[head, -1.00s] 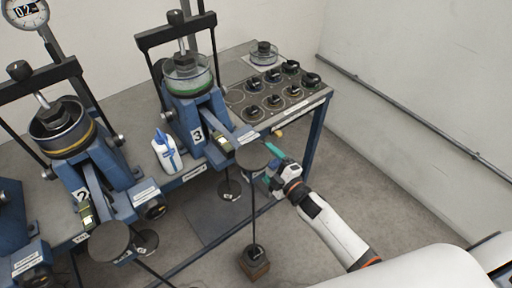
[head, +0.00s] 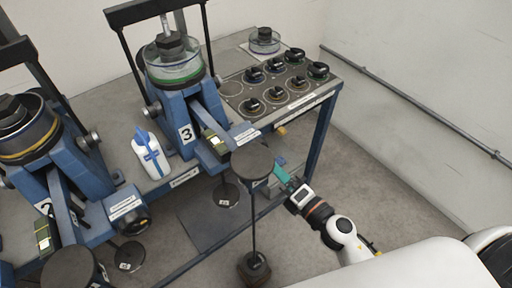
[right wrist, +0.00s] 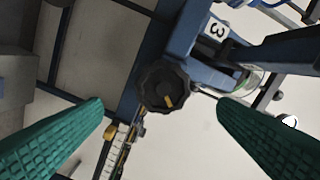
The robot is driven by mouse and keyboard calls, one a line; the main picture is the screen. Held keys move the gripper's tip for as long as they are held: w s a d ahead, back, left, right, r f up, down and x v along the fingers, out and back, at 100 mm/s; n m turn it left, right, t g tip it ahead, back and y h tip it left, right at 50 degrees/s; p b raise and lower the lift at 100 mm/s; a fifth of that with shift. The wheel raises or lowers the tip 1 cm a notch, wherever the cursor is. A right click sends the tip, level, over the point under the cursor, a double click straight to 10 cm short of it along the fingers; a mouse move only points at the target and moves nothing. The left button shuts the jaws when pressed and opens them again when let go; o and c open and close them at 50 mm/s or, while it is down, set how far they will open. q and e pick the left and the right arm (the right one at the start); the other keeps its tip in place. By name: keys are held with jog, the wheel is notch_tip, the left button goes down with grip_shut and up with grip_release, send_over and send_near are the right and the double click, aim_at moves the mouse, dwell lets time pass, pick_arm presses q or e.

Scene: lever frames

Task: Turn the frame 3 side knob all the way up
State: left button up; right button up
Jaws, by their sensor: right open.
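Frame 3 (head: 182,105) is a blue lever frame marked 3, with a clear green-tinted cup on top. In the right wrist view its side knob (right wrist: 164,86) is black and scalloped, with a yellow mark pointing to the lower right. In the head view I cannot make the knob out; a round dark weight plate (head: 252,160) is near that side. My right gripper (head: 281,173) is just right of the plate. In the right wrist view its green fingers (right wrist: 160,103) are open, one on each side of the knob, apart from it. My left gripper is not in view.
A panel of several black knobs (head: 287,87) is right of frame 3. A white bottle (head: 150,153) stands left of it, and frame 2 (head: 70,160) is further left. A hanging rod carries weights (head: 254,268) below the plate. The floor right of the bench is clear.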

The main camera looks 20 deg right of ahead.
jog(key=p+x, duration=0.1)
jog(key=x, duration=0.3)
jog(key=p+x, duration=0.1)
jog(key=x, duration=0.3)
jog(key=shift+w+a+r, duration=0.2)
jog(key=shift+w+a, duration=0.1)
jog(key=shift+w+a+f, duration=0.1)
jog(key=shift+w, duration=0.2)
jog(key=shift+c, duration=0.5)
jog(key=c, duration=1.2)
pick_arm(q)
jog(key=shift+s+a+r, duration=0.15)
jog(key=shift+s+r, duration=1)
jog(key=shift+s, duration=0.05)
